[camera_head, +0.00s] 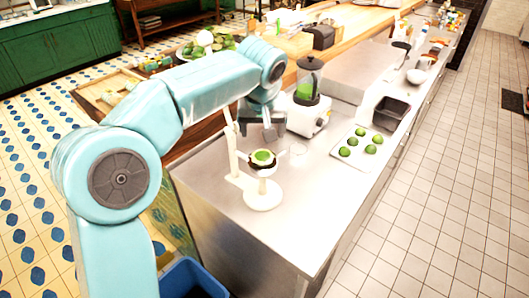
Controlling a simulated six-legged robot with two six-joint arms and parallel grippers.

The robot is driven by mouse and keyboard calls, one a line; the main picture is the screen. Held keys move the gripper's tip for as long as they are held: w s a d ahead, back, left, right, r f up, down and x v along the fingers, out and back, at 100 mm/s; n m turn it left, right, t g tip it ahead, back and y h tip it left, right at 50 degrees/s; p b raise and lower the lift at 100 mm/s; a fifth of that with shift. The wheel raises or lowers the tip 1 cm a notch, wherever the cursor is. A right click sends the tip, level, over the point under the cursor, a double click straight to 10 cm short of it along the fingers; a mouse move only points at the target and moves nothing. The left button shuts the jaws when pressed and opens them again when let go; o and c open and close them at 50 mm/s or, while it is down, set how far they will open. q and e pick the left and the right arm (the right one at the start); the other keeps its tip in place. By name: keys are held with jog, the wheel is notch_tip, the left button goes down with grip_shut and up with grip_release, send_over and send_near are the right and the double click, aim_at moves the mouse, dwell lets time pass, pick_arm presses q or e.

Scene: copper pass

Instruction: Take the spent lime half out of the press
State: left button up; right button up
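The white press (263,197) stands on the near part of the steel counter, with its round base down and its lever arm raised upright on the left. A green lime half (263,157) sits in the press's cup, its pale face upward. My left gripper (264,129) is dark and hangs above and just behind the cup, apart from the lime. Its fingers look spread, with nothing seen between them. The raised lever stands just left of the gripper. My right gripper is out of view.
A white tray (343,158) with several green limes and a dark bin (390,113) lie to the right. A blue bin (186,277) stands on the floor beside the counter.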

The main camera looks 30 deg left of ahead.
pick_arm(q)
send_over(263, 151)
jog(key=s+d, duration=0.2)
notch_tip(263, 151, down, 5)
jog(key=p+x, duration=0.1)
jog(key=x, duration=0.1)
jog(key=a+p+x, duration=0.1)
jog(key=x, duration=0.1)
jog(key=shift+f, duration=0.6)
jog(key=shift+w+a+f, duration=0.15)
jog(key=shift+w+f, duration=0.15)
jog(key=shift+s+r, duration=0.1)
jog(key=c, duration=0.8)
